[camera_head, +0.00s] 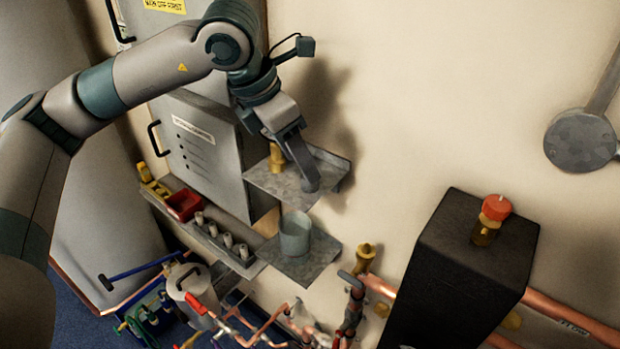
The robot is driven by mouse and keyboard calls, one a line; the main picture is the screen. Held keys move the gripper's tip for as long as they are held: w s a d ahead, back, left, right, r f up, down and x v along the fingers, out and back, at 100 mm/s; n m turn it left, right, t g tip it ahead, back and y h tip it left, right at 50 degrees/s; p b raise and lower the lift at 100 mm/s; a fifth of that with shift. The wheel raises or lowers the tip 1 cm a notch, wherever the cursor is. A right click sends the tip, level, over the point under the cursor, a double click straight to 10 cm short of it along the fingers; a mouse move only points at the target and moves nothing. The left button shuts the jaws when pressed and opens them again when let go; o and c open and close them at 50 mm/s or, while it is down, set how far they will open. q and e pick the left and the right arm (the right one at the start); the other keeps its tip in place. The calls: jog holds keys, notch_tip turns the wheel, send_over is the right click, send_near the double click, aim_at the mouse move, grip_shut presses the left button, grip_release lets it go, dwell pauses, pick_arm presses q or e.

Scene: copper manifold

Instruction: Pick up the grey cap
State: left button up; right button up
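My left arm comes in from the left, and its gripper (303,172) points down over the upper metal tray (262,188) on the wall. One finger shows clearly, and its tip is close to the tray. I cannot tell whether the gripper is open or shut. A brass fitting (277,157) shows just left of the finger; I cannot tell whether they touch. I cannot single out the grey cap for sure. Several small grey cylinders (228,241) stand in a row on the lower shelf, and a larger grey-green cup (295,234) stands on the lower tray (318,262). My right gripper is not in view.
A grey cabinet (195,150) stands behind my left arm. A red bin (184,204) sits on the shelf. A black box (465,265) with a red-topped brass valve (494,212) stands at right, beside copper pipes (565,315). The wall between is clear.

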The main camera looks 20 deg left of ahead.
pick_arm(q)
jog(key=f+p, duration=0.1)
jog(key=w+f+p, duration=0.1)
jog(key=shift+d+p, duration=0.15)
jog(key=shift+p, duration=0.2)
jog(key=shift+p+x, duration=0.55)
jog(key=shift+x, duration=0.45)
jog(key=shift+w+f, duration=0.2)
jog(key=shift+f, duration=0.25)
jog(key=c, duration=1)
